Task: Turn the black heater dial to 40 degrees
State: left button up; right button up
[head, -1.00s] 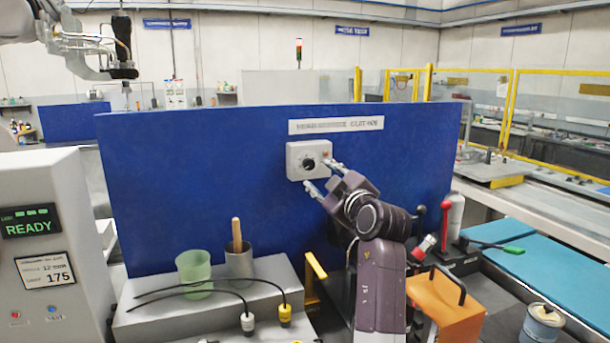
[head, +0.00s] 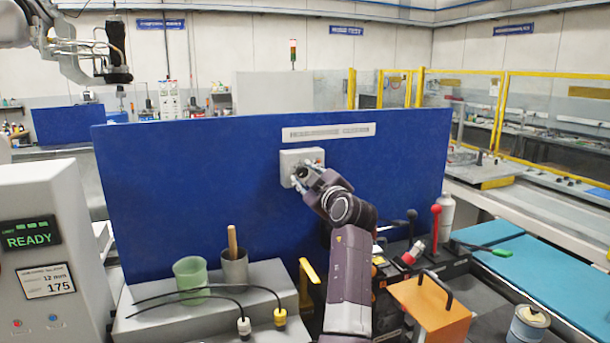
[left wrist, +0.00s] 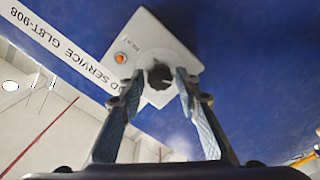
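The black heater dial (head: 302,171) is on a small light-grey box (head: 288,158) fixed to a blue upright panel. In the left wrist view the round, ridged dial (left wrist: 160,76) lies between my fingertips. My left gripper (head: 306,174) is at the box front, partly covering the dial in the head view. Its fingers (left wrist: 160,80) are open, one on each side of the dial, with a narrow gap seeming to remain on both sides. Contact cannot be made out. The dial's pointer and degree marks are not readable. My right gripper is not in view.
An orange lamp (left wrist: 121,58) is on the box beside the dial. A label strip (head: 329,132) is above the box. Below stand a green cup (head: 191,277), a grey cup (head: 234,268) with a wooden handle, black cables and an orange block (head: 430,310). The panel around the box is clear.

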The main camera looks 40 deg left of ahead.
pick_arm(q)
grip_shut()
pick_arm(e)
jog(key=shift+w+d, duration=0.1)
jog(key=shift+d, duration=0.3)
pick_arm(q)
jog(key=shift+m, duration=0.3)
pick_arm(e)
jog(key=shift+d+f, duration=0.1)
